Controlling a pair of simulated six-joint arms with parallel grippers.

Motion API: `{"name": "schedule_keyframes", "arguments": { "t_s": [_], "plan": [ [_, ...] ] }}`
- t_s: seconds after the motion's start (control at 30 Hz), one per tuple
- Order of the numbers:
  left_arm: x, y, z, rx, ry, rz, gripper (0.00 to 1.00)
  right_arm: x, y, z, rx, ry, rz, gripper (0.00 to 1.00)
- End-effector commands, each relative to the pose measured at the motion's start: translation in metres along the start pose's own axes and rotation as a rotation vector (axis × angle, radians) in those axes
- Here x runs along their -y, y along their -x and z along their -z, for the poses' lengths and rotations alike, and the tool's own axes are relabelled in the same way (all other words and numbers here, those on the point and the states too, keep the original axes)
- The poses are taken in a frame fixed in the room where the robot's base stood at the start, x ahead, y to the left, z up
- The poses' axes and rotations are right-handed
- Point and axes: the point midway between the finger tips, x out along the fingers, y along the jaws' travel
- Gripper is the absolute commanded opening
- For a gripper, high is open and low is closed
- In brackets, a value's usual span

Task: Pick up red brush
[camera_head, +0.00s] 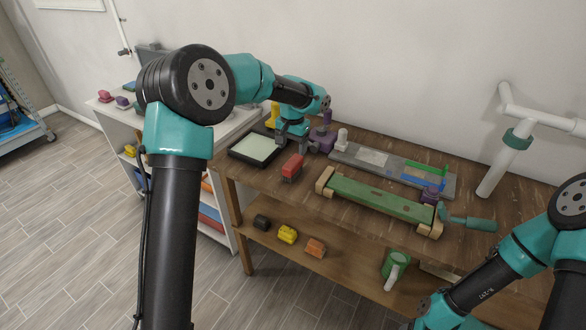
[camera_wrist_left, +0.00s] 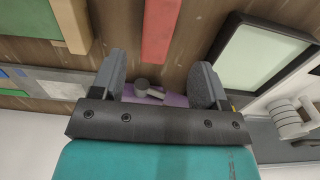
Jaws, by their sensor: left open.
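The red brush (camera_head: 292,166) lies on the wooden rack top, near its front edge, with a dark underside. In the left wrist view it shows as a red bar (camera_wrist_left: 160,28) at the top centre, cut by the picture's edge. My left gripper (camera_head: 294,140) is open and empty, just behind the brush in the head view. In the wrist view the brush's near end lines up with the gap between my left fingers (camera_wrist_left: 161,78); no contact shows. My right arm enters at the lower right of the head view; its gripper is out of view.
A tray with a pale panel (camera_head: 254,148) stands left of the brush. A purple object (camera_head: 324,140) is close behind my left gripper. A green beam with wooden ends (camera_head: 375,198) lies to the right. A grey board (camera_head: 347,154) lies behind it. Several blocks sit on the lower shelf.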

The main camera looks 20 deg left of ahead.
Motion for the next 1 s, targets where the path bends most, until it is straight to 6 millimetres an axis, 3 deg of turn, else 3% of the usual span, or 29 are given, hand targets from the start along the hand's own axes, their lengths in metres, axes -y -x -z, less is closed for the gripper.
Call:
{"name": "schedule_keyframes", "arguments": {
  "t_s": [0.23, 0.73, 1.0],
  "plan": [
    [0.0, -0.038, 0.0, 0.002, 0.001, 0.0, 0.68, 0.0, 0.0, 0.0, 0.0, 0.0, 0.0, 0.58],
    [0.0, -0.048, -0.001, 0.0, 0.001, 0.0, 0.68, 0.0, 0.0, 0.0, 0.0, 0.0, 0.0, 0.58],
    [-0.004, -0.081, -0.004, 0.003, 0.001, -0.001, 0.68, 0.0, 0.0, 0.0, 0.0, 0.0, 0.0, 0.58]
  ]
}}
